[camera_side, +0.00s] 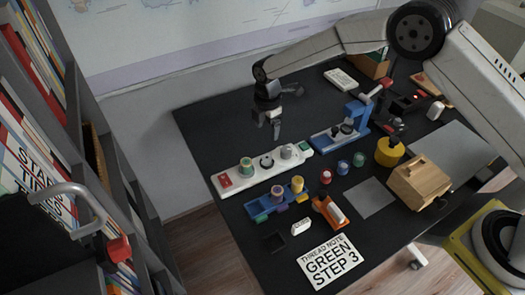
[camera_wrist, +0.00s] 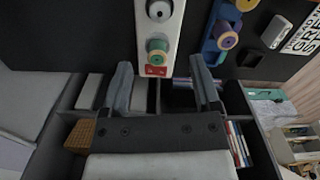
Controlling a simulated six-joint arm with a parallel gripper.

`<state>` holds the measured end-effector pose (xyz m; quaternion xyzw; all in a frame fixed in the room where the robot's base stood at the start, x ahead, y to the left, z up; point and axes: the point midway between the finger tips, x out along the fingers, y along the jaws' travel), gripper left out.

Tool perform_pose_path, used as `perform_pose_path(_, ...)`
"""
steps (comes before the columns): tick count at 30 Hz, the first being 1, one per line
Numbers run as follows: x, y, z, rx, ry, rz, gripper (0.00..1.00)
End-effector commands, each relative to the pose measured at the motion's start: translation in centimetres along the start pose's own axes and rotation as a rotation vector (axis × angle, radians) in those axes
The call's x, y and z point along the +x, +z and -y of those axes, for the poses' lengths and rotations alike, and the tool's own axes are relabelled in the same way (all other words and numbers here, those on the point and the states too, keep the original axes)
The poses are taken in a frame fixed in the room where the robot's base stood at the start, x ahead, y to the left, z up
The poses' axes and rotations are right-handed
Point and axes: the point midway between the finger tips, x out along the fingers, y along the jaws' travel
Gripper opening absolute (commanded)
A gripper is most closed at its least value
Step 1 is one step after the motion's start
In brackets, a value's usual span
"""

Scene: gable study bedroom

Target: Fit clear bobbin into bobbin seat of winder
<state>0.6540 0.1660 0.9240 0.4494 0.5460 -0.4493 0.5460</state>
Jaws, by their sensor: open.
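My gripper (camera_side: 276,128) hangs above the dark desk, behind the long white base, with nothing between its fingers. In the wrist view my gripper (camera_wrist: 161,62) is open, its fingers spread either side of the white base's end. The white base (camera_side: 231,174) carries a green-and-tan spool (camera_side: 246,167), a dark-centred round part (camera_side: 266,161) and a grey round piece (camera_side: 286,152). In the wrist view the spool (camera_wrist: 157,48) stands near the red patch. A blue device (camera_side: 356,113) with a post and small round parts stands behind it. I cannot tell which part is the clear bobbin.
A blue rack (camera_side: 262,207) with spools stands in front of the white base. Loose spools, including a red one (camera_side: 326,176), stand to its right. A wooden box (camera_side: 420,181), yellow pot (camera_side: 389,153) and note card (camera_side: 329,262) are nearby. A bookshelf stands at left.

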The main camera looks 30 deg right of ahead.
Motion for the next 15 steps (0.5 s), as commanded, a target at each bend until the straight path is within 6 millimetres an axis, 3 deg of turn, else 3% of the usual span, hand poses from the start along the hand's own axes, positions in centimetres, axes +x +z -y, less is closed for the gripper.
perform_pose_path(8, -1.7, 1.5, 1.2, 0.131, 0.019, -0.003, 0.8)
perform_pose_path(15, -5.0, 4.3, 4.6, 0.424, 0.056, -0.014, 0.8)
